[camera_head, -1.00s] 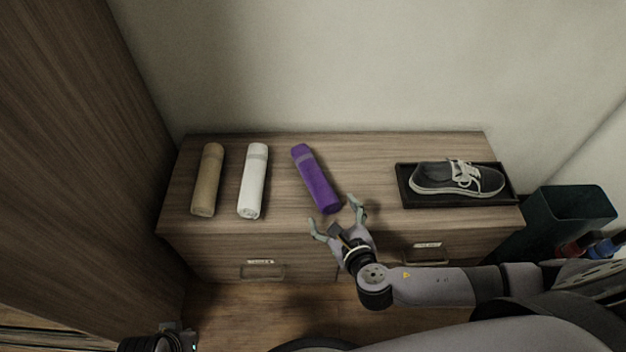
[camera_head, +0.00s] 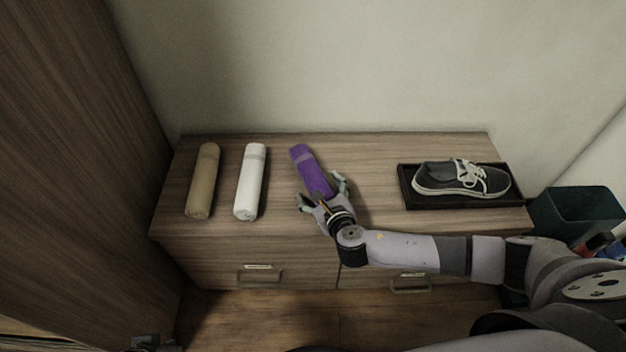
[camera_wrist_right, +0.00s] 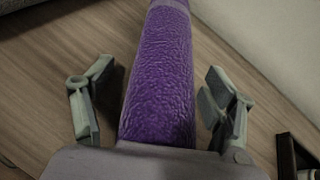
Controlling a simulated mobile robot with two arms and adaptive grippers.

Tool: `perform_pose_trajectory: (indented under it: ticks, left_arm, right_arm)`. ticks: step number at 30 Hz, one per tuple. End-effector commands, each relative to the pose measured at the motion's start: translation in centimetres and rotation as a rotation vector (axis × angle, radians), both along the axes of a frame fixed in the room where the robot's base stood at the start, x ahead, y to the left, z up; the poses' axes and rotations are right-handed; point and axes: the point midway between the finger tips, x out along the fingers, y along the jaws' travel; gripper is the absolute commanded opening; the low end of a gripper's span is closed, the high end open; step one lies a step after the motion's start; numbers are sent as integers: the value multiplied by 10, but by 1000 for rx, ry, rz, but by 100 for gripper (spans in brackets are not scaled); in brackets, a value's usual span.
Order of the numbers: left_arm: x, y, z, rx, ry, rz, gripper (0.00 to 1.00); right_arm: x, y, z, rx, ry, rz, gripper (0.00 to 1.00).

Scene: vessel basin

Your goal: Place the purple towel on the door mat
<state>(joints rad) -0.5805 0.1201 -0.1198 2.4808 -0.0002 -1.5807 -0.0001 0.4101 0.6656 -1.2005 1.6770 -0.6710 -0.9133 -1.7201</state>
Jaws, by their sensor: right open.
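A rolled purple towel (camera_head: 311,170) lies on top of the wooden cabinet, tilted slightly, with its near end between the fingers of my right gripper (camera_head: 321,190). The right wrist view shows the purple towel (camera_wrist_right: 163,75) running between the two open fingers of the right gripper (camera_wrist_right: 160,110), with a gap on each side. The near end of the towel is hidden by the gripper. A small dark part of my left arm shows at the bottom left of the head view; its fingers cannot be made out. No door mat can be made out.
A beige rolled towel (camera_head: 203,182) and a white rolled towel (camera_head: 250,182) lie left of the purple one on the cabinet (camera_head: 370,150). A black tray (camera_head: 407,188) with a dark shoe (camera_head: 460,179) stands at the right. A dark green bin (camera_head: 574,212) is beyond it. Wood floor lies in front.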

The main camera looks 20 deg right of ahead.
Motion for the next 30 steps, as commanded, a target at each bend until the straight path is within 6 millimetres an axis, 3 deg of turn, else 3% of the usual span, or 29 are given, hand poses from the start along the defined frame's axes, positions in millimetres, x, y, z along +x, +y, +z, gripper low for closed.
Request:
perform_pose_trajectory:
  ticks: [5,30]
  left_arm:
    - [0,0,1,0,0,0,0]
    - [0,0,0,0,-1,0,0]
  right_arm:
    - [0,0,0,0,0,1,77]
    - [-1,0,0,0,0,1,21]
